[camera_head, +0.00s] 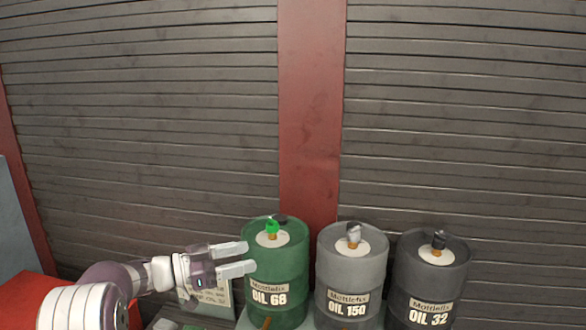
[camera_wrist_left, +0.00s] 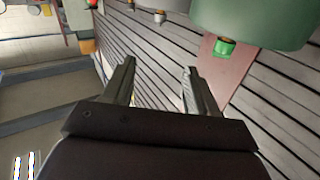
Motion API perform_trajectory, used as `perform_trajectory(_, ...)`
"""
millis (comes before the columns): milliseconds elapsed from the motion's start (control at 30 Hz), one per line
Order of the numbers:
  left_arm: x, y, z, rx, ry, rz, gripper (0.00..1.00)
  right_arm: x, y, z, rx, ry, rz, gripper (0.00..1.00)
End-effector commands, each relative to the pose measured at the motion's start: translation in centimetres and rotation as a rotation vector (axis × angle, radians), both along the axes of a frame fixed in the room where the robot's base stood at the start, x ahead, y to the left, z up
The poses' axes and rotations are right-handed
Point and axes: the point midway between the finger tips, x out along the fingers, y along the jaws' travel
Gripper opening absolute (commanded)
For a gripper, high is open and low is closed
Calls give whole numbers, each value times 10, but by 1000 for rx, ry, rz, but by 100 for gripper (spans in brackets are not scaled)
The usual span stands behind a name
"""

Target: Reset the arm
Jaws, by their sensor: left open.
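My left gripper (camera_head: 246,258) reaches in from the lower left in the head view. Its two pale fingers are apart with nothing between them, in front of the left side of a green barrel marked OIL 68 (camera_head: 292,262). I cannot tell whether it touches the barrel. In the left wrist view the gripper's dark fingers (camera_wrist_left: 158,75) are spread and empty, and a green barrel (camera_wrist_left: 250,22) shows at the upper right. My right gripper is in neither view.
A grey barrel marked OIL 150 (camera_head: 337,275) and a dark barrel marked OIL 32 (camera_head: 408,275) stand to the right. A sign (camera_head: 215,300) is partly hidden behind my left gripper. A slatted wall (camera_head: 150,120) with a red post (camera_head: 310,110) rises behind.

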Motion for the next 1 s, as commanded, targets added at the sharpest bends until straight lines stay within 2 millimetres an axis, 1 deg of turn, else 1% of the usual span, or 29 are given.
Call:
perform_trajectory(67, 14, 6, -6, 53, -45, 74, 58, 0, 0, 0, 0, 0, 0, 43)
perform_trajectory(167, 33, 18, -17, 94, -62, 196, 58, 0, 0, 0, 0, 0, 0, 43)
perform_trajectory(267, 49, 35, -34, 137, -46, 337, 58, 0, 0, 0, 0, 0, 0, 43)
perform_trajectory(367, 62, 58, -53, 197, -2, 507, 58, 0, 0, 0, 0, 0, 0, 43)
perform_trajectory(467, 64, 85, -78, 282, 81, 691, 58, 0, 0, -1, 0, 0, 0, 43)
perform_trajectory(533, 54, 105, -99, 361, 175, 820, 58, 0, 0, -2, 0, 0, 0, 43)
perform_trajectory(567, 46, 113, -109, 400, 227, 873, 58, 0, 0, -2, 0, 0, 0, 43)
perform_trajectory(600, 30, 123, -124, 456, 306, 939, 58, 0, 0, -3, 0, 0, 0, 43)
perform_trajectory(667, -1, 134, -146, 543, 442, 1018, 58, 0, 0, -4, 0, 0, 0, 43)
perform_trajectory(700, -28, 138, -160, 602, 546, 1058, 58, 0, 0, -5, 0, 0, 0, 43)
perform_trajectory(767, -78, 138, -179, 689, 720, 1093, 58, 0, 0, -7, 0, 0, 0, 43)
perform_trajectory(800, -115, 134, -190, 741, 842, 1099, 58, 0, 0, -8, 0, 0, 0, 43)
perform_trajectory(867, -172, 123, -200, 801, 1015, 1088, 58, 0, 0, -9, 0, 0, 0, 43)
perform_trajectory(900, -206, 114, -204, 828, 1114, 1070, 58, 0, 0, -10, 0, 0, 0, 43)
perform_trajectory(1000, -273, 91, -205, 853, 1299, 1028, 58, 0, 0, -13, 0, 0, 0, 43)
